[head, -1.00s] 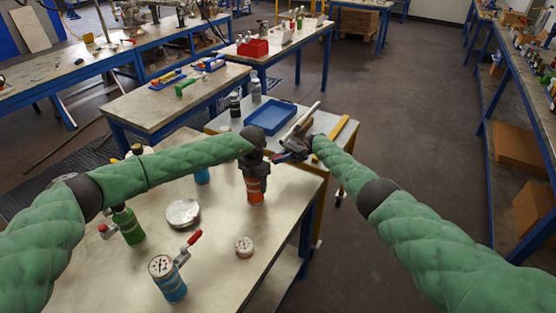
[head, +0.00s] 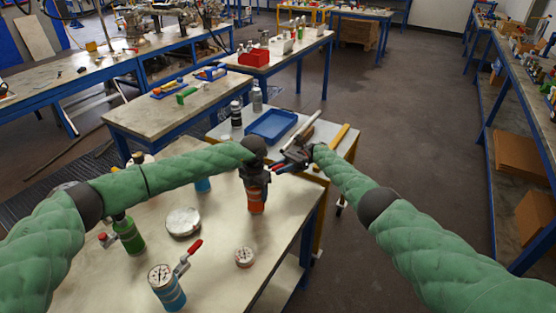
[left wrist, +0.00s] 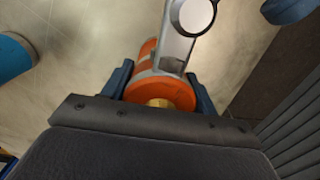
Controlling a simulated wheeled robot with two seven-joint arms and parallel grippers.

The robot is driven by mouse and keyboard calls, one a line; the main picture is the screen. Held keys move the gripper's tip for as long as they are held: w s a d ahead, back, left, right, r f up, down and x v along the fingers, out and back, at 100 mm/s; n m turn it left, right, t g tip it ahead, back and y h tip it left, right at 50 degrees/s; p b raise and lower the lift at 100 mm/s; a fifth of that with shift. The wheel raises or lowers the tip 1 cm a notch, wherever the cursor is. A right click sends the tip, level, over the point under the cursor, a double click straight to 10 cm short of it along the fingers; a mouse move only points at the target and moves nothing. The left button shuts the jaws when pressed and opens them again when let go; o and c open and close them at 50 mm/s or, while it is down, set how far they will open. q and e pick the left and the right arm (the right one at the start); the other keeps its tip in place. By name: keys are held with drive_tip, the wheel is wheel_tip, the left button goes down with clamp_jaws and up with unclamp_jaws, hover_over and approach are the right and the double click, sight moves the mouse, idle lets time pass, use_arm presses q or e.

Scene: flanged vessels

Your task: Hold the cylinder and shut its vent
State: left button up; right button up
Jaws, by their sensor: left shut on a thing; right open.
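The orange cylinder (head: 257,199) stands upright at the right part of the near bench. My left gripper (head: 255,180) is shut around its upper part. In the left wrist view the orange cylinder (left wrist: 172,92) lies between the two dark blue fingers of my left gripper (left wrist: 160,85), with a silver lever-like part above it. My right gripper (head: 288,163) is open, just right of the cylinder's top. A small red piece, perhaps the vent's handle, shows between the grippers; my grippers hide most of the vent, so its setting cannot be told.
On the bench stand a blue cylinder with a gauge and red lever (head: 168,288), a green cylinder (head: 130,236), a round silver lid (head: 183,222) and a small gauge (head: 245,257). Behind are a blue tray (head: 272,125) and a yellow bar (head: 340,138). Open floor lies right.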

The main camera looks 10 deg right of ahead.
drive_tip(key=shift+s+f+m+t+y, duration=0.2)
drive_tip(key=shift+m+t+y, duration=0.15)
drive_tip(key=shift+t, duration=0.25)
drive_tip(key=shift+d+m+t, duration=0.1)
drive_tip(key=shift+m+t, duration=0.15)
drive_tip(key=shift+t, duration=0.05)
